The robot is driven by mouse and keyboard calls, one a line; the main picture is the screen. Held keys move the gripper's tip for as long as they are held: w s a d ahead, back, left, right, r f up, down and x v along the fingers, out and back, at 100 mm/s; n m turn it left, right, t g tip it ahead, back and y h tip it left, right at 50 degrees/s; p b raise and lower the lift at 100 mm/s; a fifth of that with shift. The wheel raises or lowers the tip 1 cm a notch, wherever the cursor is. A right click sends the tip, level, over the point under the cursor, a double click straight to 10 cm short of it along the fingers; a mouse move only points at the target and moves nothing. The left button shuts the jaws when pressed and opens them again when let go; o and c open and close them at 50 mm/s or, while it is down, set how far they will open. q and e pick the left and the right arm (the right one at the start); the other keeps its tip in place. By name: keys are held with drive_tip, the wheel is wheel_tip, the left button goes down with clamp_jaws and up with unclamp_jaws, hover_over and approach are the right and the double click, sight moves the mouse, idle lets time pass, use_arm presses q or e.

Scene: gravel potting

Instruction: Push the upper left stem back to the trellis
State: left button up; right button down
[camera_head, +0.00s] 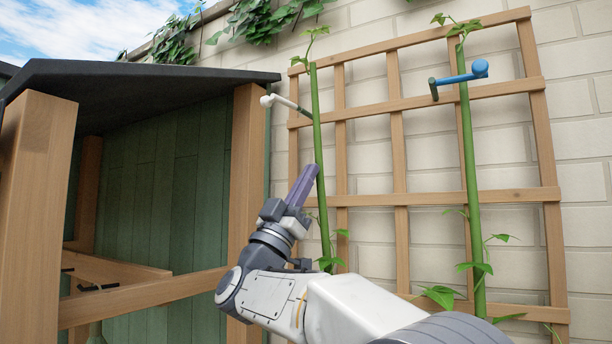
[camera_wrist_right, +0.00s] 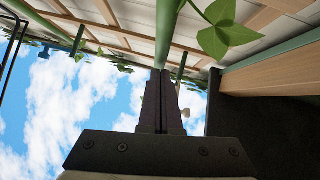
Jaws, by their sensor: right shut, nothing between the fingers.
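The left stem (camera_head: 316,120) is a tall green stalk standing in front of the wooden trellis (camera_head: 398,150), leaning slightly, with leaves at its top. A white clip (camera_head: 285,104) with a round knob sits beside its upper part. My right gripper (camera_head: 311,171) is shut and empty, its purple-grey fingers angled up with the tips at the stem's middle. In the right wrist view the shut fingers (camera_wrist_right: 159,75) line up with the stem (camera_wrist_right: 167,30); they look touching or very close, but contact is not certain. The gap between stem and trellis is hard to judge. My left gripper is out of view.
A right stem (camera_head: 468,150) with a blue clip (camera_head: 460,79) stands at the trellis's right side. A wooden shed (camera_head: 250,140) with a dark roof is close on the left. A pale brick wall (camera_head: 585,150) lies behind the trellis. A leaf (camera_wrist_right: 226,36) hangs near the wrist camera.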

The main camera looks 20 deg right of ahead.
sight(318, 175)
drive_tip(key=shift+n+y, duration=0.3)
drive_tip(key=shift+y, duration=0.4)
drive_tip(key=w+d, duration=0.1)
drive_tip(key=w+d+r, duration=0.1)
drive_tip(key=w+d, duration=0.1)
drive_tip(key=shift+d, duration=0.1)
drive_tip(key=shift+s, duration=0.1)
